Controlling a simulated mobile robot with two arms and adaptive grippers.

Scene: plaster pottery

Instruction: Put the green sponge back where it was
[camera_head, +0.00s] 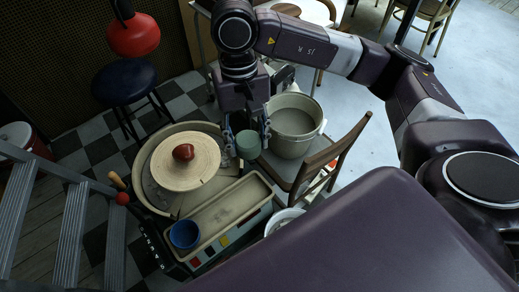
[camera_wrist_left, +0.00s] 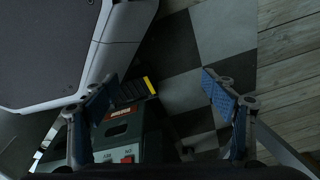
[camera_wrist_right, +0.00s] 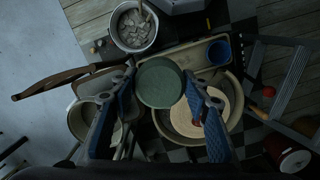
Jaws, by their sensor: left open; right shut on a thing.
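The green sponge (camera_head: 248,147) is a thick round block. My right gripper (camera_head: 247,134) points down and is shut on it, one finger on each side. In the right wrist view the sponge (camera_wrist_right: 160,84) fills the space between the fingertips (camera_wrist_right: 162,88). It is over the gap between the pottery wheel basin (camera_head: 140,192) and the bucket (camera_head: 294,124); I cannot tell its height. My left gripper (camera_wrist_left: 160,92) is open and empty in the left wrist view, above the checkered floor, and is out of the head view.
A reddish-brown lump (camera_head: 183,152) sits on the wheel disc (camera_head: 190,172). A long tray (camera_head: 228,213) holds a blue cup (camera_head: 185,234) at its near end. The bucket stands on a wooden chair (camera_head: 335,155). A metal ladder (camera_head: 68,240) and a blue stool (camera_head: 123,82) stand left.

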